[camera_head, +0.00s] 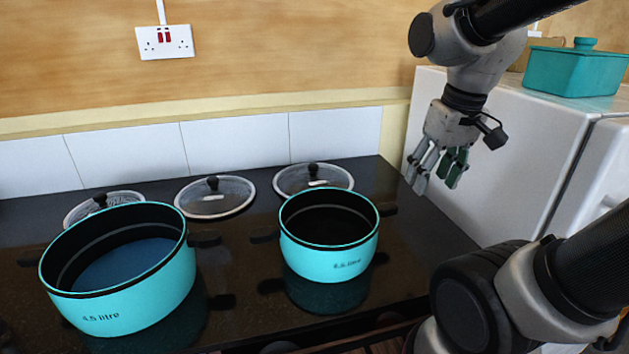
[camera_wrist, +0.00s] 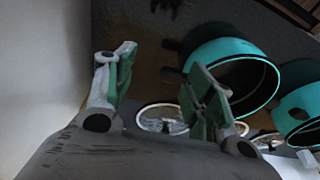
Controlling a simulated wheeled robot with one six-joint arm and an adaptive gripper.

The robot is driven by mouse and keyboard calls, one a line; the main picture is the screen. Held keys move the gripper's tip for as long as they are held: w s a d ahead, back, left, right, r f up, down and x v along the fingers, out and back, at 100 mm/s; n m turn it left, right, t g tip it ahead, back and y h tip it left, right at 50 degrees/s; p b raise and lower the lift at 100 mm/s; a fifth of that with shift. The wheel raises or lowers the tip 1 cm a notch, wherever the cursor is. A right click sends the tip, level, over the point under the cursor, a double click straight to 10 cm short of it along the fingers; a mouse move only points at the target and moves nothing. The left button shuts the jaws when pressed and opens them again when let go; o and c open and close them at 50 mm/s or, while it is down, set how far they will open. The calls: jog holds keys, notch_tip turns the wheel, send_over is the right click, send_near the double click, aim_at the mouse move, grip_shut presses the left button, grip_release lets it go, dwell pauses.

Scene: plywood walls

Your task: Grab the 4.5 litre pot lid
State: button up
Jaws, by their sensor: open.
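Three glass lids with steel rims and dark knobs lie on the black worktop: a left lid (camera_head: 84,211), a middle lid (camera_head: 229,197) and a right lid (camera_head: 334,179). I see no readable size on them, so I cannot tell which is the 4.5 litre one. The left lid is partly hidden by the large turquoise pot (camera_head: 122,307), marked 4.5 litre. My gripper (camera_head: 438,184) is open and empty, above the worktop's right end, right of the right lid. In the wrist view my gripper (camera_wrist: 163,60) frames bare worktop; a lid (camera_wrist: 152,120) shows lower down between the fingers.
A smaller turquoise pot (camera_head: 328,259) stands in front of the right lid; its label is blurred. A white appliance (camera_head: 500,140) borders the worktop on the right, with a turquoise lidded dish (camera_head: 575,74) on top. The tiled wall (camera_head: 235,146) closes the back.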

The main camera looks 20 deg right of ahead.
jog(key=w+a+f+n+g, duration=0.1)
jog(key=w+a+f, duration=0.1)
jog(key=w, duration=0.5)
jog(key=w+a+f+n+g, duration=0.1)
jog(key=w+a, duration=0.2)
jog(key=w, duration=0.3)
jog(key=n+y, duration=0.1)
jog(key=n, duration=0.2)
send_near(313, 165)
jog(key=s+f, duration=0.1)
jog(key=s, duration=0.1)
jog(key=s+d+f, duration=0.1)
jog(key=s+f, duration=0.1)
jog(key=s+d+f, duration=0.1)
jog(key=s+f, duration=0.1)
jog(key=s, duration=0.1)
jog(key=shift+f, duration=0.1)
jog(key=w+n, duration=0.1)
jog(key=w, duration=0.1)
jog(key=w+a+r+n+t, duration=0.1)
jog(key=w, duration=0.1)
jog(key=w+a+r+n+t+y, duration=0.1)
jog(key=w, duration=0.1)
jog(key=x, duration=0.7)
jog(key=shift+d+f, duration=0.15)
jog(key=shift+d, duration=0.05)
grip_shut()
